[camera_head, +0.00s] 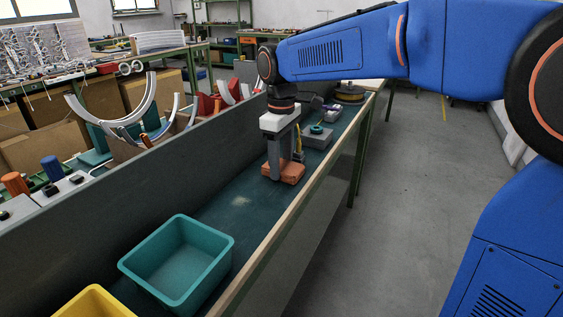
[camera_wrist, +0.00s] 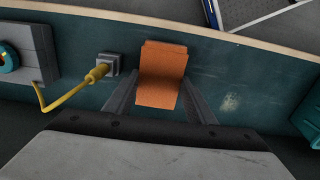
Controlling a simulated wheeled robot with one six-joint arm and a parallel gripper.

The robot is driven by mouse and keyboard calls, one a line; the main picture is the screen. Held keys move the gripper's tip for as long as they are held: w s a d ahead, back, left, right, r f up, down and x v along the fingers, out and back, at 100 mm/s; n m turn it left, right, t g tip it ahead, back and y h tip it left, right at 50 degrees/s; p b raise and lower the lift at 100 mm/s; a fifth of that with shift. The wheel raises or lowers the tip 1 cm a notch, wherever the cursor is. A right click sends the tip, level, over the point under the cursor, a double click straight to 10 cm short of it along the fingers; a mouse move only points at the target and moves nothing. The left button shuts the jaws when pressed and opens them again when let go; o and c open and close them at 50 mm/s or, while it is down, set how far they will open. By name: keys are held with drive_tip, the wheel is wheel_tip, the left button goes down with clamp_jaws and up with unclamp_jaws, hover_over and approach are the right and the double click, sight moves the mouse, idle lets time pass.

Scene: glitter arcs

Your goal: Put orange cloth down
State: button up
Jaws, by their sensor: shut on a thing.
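The orange cloth (camera_head: 290,174) is a folded block at my gripper's fingertips, low over or on the dark green bench top (camera_head: 225,205). My gripper (camera_head: 283,172) points down and is shut on the cloth. In the wrist view the orange cloth (camera_wrist: 162,75) sits between the two grey fingers (camera_wrist: 160,100). Whether its underside touches the bench top cannot be told.
A teal bin (camera_head: 180,262) and a yellow bin (camera_head: 95,302) stand nearer on the bench. Behind the gripper is a grey block with a teal ring (camera_head: 317,130). A yellow cable plug (camera_wrist: 97,73) is left of the cloth. Bench top between cloth and teal bin is clear.

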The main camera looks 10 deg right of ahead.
sight(282, 165)
drive_tip(key=shift+f, duration=0.15)
drive_tip(key=o, duration=1.2)
wheel_tip(282, 165, up, 12)
drive_tip(key=shift+r, duration=0.2)
drive_tip(key=s+d+f+m+t, duration=0.2)
drive_tip(key=s+d+f+m, duration=0.3)
drive_tip(key=s+d+f, duration=0.5)
drive_tip(key=s+d+f+m+t, duration=0.2)
drive_tip(key=s+d+f+m, duration=0.4)
drive_tip(key=s+d+f, duration=0.4)
drive_tip(key=s+d, duration=0.2)
drive_tip(key=s, duration=0.3)
drive_tip(key=shift+s+d+t, duration=0.2)
drive_tip(key=shift+s+t, duration=0.15)
drive_tip(key=shift+t, duration=0.05)
